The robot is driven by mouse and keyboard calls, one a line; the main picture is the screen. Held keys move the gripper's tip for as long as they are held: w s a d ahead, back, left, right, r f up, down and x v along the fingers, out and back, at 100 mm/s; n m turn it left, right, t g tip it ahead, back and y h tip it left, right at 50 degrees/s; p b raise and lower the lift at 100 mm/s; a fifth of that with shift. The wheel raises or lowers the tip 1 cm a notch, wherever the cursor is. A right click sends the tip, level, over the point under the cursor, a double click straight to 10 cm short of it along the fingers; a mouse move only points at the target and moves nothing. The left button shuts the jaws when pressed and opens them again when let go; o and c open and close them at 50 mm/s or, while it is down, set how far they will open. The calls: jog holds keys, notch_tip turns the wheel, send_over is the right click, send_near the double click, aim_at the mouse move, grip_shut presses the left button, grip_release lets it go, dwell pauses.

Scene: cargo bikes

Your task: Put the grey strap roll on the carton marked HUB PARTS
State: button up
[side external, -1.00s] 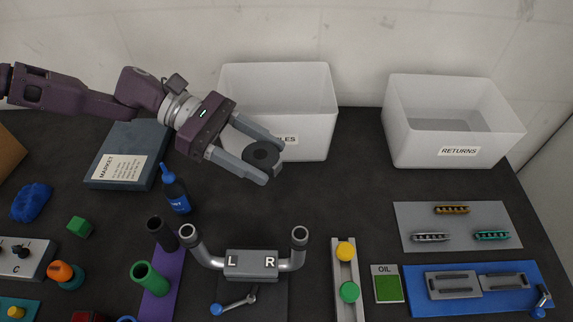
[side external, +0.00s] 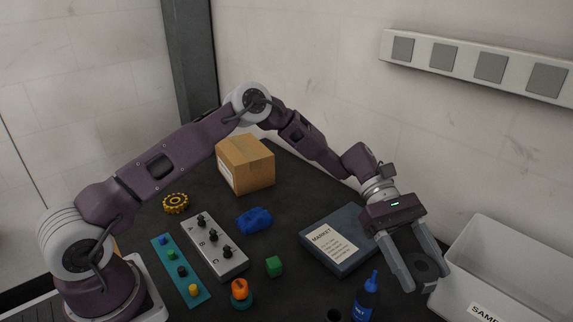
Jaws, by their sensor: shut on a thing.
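The dark grey strap roll (side external: 428,266) is between the fingertips of my gripper (side external: 421,278), at the right of the side external view. My gripper is shut on it and holds it above the table, near a white bin. A brown carton (side external: 246,166) stands at the back of the table, left of the gripper and well apart from it. The carton's top looks closed and bare. A pale label shows on its left face, but its words cannot be read from here.
A blue-grey box marked MARKET (side external: 342,240) lies between the gripper and the carton. A blue bottle (side external: 367,296) stands in front of the gripper, and the white bin (side external: 497,262) is to its right.

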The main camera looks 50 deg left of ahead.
notch_tip(320, 180, up, 14)
jog(key=f, duration=0.1)
jog(key=w+a+n+t, duration=0.2)
jog(key=w+a+t, duration=0.15)
jog(key=a, duration=0.45)
jog(key=w+a+n+t, duration=0.2)
jog(key=w+a, duration=0.3)
jog(key=a, duration=0.3)
jog(key=n+t+y, duration=0.5)
jog(key=n+t, duration=0.5)
jog(key=n, duration=0.1)
send_over(242, 148)
notch_tip(242, 148, down, 14)
jog(key=shift+w+a+f, duration=0.1)
jog(key=shift+f, duration=0.05)
